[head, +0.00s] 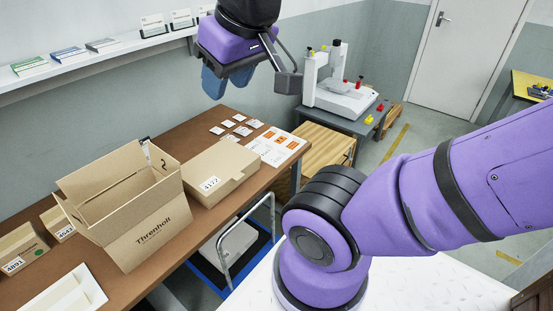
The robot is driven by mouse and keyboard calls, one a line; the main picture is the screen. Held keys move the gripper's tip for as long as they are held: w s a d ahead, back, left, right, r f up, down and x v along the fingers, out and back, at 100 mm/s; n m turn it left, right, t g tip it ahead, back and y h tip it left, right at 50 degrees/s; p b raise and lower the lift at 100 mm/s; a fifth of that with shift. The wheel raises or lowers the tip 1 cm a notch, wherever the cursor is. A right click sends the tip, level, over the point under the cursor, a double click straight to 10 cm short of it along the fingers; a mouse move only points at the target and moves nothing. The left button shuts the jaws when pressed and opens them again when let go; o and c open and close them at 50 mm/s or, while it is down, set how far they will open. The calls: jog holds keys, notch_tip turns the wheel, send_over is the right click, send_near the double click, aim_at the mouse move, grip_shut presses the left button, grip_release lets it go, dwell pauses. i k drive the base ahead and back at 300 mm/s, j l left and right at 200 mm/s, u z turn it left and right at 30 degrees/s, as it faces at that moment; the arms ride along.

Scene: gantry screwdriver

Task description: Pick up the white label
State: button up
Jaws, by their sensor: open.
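Several small white labels (243,130) lie flat in a loose group on the brown table, behind the closed carton. I cannot tell which of them is the white label of the task. A white sheet with orange labels (275,146) lies just to their right. My gripper (228,84) hangs in the air above the table, higher in the picture than the labels and clear of them. Its blue fingers are apart and nothing shows between them.
An open Threnholt box (150,235) and a closed carton (222,172) stand on the table, with smaller boxes (18,248) at left. A wall shelf (110,47) is behind. A screwdriver machine (340,95) stands at the back. A blue-based cart (240,250) is below the table edge.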

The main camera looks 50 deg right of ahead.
aim_at(281, 154)
jog(key=l+z, duration=0.15)
jog(key=l, duration=0.25)
jog(key=i+l+z, duration=0.15)
jog(key=l, duration=0.25)
jog(key=i+l+z, duration=0.15)
jog(key=l, duration=0.25)
jog(key=i+l+z, duration=0.15)
jog(key=l, duration=0.2)
